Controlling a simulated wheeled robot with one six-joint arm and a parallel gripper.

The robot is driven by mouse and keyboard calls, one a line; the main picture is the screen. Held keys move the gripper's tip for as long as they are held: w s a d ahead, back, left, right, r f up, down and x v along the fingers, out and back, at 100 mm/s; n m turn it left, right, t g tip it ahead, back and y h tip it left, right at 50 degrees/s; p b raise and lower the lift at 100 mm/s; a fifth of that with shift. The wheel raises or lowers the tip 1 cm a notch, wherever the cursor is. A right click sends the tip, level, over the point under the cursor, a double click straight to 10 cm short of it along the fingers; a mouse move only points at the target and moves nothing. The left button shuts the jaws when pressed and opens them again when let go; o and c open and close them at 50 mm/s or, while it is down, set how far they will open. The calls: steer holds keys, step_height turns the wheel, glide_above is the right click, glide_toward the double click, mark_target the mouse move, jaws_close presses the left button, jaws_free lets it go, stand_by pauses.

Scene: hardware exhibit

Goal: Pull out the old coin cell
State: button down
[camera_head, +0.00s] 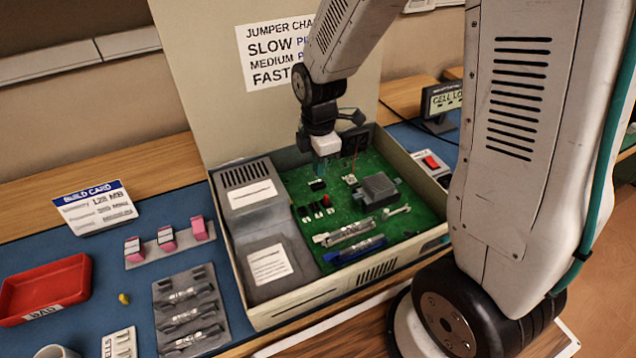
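The open computer case (338,307) holds a green circuit board (328,221). My gripper (325,158) hangs over the back left part of the board, pointing down. Its fingers are too small and dark to tell whether they are open or shut. I cannot make out the coin cell clearly. A small pale part (350,180) sits on the board just right of and below the gripper, and I cannot tell whether it is the cell's holder.
A grey chip block (377,190) and memory sticks (358,250) sit on the board. Grey housings (262,222) fill the case's left side. A red tray (48,288) is at far left. A small display (443,97) reading "CELL LO" stands behind, near a red switch (431,162).

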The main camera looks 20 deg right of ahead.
steer(key=shift+r, duration=0.1)
steer(key=shift+r, duration=2.55)
